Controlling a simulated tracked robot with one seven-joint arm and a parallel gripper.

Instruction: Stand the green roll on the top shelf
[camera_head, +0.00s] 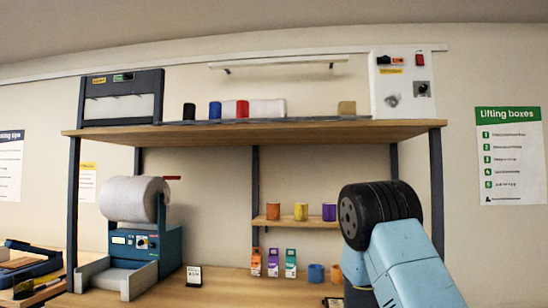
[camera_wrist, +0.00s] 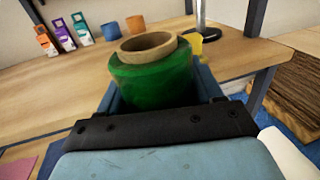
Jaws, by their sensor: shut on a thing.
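The green roll (camera_wrist: 152,80) shows in the wrist view, with a tan cardboard core (camera_wrist: 148,44) standing out of its top. The roll is held up in front of the wooden bench. In the head view my arm hides the gripper and the roll. The top shelf (camera_head: 250,134) is a wooden board across dark posts. Several things stand on it: a black roll (camera_head: 189,111), a blue roll (camera_head: 215,110), a red roll (camera_head: 243,109) and a tan roll (camera_head: 346,108), with white items between.
The bench (camera_head: 235,288) below carries several small cartons (camera_head: 273,262) and a blue machine (camera_head: 150,248) with a large white roll. A dark rack and a white control box (camera_head: 402,88) flank the top shelf.

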